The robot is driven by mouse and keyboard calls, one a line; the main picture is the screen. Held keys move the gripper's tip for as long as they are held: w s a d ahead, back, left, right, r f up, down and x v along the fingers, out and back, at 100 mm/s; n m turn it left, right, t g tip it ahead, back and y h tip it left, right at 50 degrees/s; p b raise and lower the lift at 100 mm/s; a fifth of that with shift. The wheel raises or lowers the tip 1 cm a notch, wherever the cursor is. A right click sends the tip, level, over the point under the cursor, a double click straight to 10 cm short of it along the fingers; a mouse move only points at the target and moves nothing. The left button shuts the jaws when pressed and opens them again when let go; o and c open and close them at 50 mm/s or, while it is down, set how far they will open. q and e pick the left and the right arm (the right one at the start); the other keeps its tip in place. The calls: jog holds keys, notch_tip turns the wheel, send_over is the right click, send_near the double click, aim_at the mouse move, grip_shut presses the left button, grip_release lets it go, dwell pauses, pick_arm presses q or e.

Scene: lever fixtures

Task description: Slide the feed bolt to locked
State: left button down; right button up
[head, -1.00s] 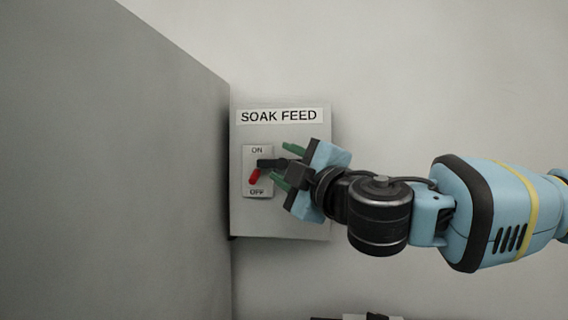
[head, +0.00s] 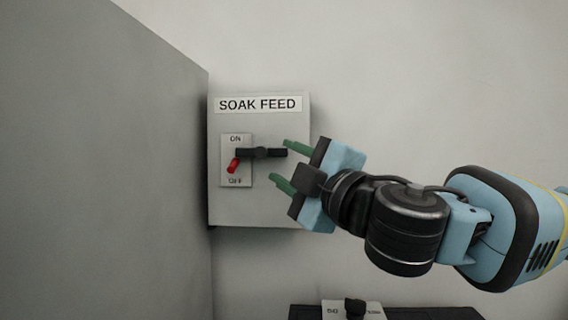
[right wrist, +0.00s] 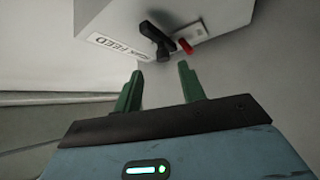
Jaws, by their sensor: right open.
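A black bar with a raised middle, seemingly the feed bolt (head: 264,153), lies across the grey box labelled SOAK FEED (head: 260,205). Its left end reaches over the plate marked ON and OFF, just above a red lever (head: 233,166) tilted down toward OFF. In the right wrist view the black bar (right wrist: 155,35) and red lever (right wrist: 186,47) show beyond my fingers. My right gripper (head: 279,161) is open and empty, its green fingertips near the bar's right end, apparently not touching it. No locked mark is readable. My left gripper is out of view.
A large grey panel (head: 110,170) stands close along the box's left side. Below, at the picture's bottom edge, a dark unit carries a white plate (head: 335,311) with a black knob (head: 355,307); its labels are unreadable. The wall right of the box is clear.

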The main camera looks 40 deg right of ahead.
jog(key=d+m+h, duration=0.2)
jog(key=m, duration=0.1)
jog(key=d+f+m+h+p, duration=0.1)
jog(key=d+m+h, duration=0.2)
jog(key=w+d+f+m+t+h+p, duration=0.1)
jog(key=d+m+h, duration=0.1)
jog(key=m, duration=0.1)
jog(key=shift+d+h, duration=0.35)
jog(key=shift+h, duration=0.05)
jog(key=m+g+h+p, duration=0.35)
jog(key=m+g, duration=0.25)
jog(key=m, duration=0.2)
send_near(261, 154)
jog(key=shift+h, duration=0.25)
jog(key=x, duration=0.8)
jog(key=shift+f, duration=0.1)
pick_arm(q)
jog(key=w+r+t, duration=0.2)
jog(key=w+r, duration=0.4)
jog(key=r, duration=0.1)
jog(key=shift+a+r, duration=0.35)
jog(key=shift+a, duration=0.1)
pick_arm(e)
jog(key=shift+w+d, duration=0.35)
jog(key=shift+w, duration=0.15)
